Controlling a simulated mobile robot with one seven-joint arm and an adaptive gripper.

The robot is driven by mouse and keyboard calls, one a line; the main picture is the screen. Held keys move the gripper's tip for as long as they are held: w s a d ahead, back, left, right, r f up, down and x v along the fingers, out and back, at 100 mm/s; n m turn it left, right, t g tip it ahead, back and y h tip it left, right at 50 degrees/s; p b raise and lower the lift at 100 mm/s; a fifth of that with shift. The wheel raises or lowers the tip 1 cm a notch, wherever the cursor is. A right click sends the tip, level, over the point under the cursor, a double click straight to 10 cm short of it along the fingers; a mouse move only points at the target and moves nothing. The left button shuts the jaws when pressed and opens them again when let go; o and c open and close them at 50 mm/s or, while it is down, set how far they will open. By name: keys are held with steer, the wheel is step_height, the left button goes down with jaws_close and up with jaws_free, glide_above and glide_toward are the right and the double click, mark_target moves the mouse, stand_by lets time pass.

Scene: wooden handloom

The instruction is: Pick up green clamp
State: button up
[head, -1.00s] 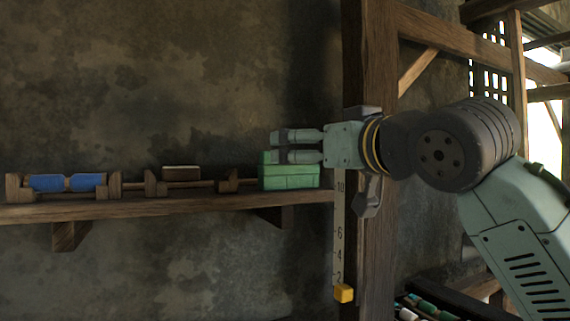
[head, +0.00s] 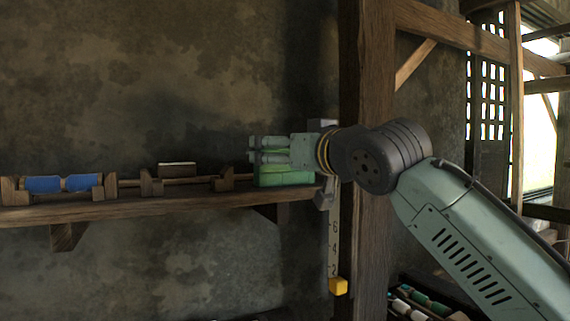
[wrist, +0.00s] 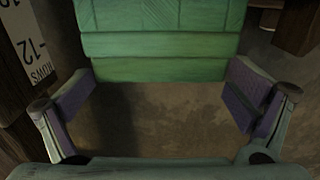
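A green block-like thing, which I take for the green clamp (head: 285,179), sits at the right end of the wall shelf. In the wrist view the clamp (wrist: 165,45) fills the top middle, with horizontal seams across its face. My gripper (head: 252,150) points left in the head view and overlaps the top of the clamp there. In the wrist view my gripper (wrist: 160,92) is open, with one finger pad low on each side of the clamp and bare space between them. Neither pad clearly touches it.
A wooden post (head: 363,230) stands right of the clamp, beside a numbered rule (head: 334,245) with a yellow end block (head: 338,286).

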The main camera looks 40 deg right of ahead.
steer(key=c, duration=0.7)
steer(key=shift+r, duration=0.1)
steer(key=shift+c, duration=0.2)
